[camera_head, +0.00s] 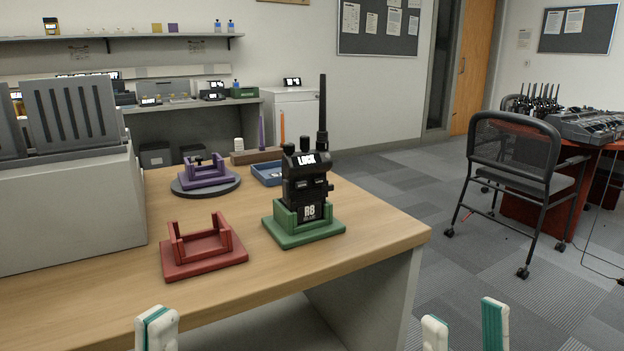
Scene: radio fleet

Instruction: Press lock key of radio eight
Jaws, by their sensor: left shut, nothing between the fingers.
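The black radio eight (305,190), marked "R8", stands upright in a green cradle (305,236) near the right side of the wooden desk. Its thick antenna points up at its right, and a small label at its top reads "LOCK". Which key is the lock key is too small to tell. My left gripper (157,328) is at the bottom edge, left of centre, with its white and teal fingers shut and empty, in front of the desk and well apart from the radio. My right gripper (465,330) is at the bottom right, open and empty, also apart from the radio.
An empty red cradle (203,250) sits left of the radio. Behind are a purple cradle (206,172) on a dark round base and a blue tray (268,173). A large grey box (65,215) fills the desk's left. A chair (520,180) stands on the floor at right.

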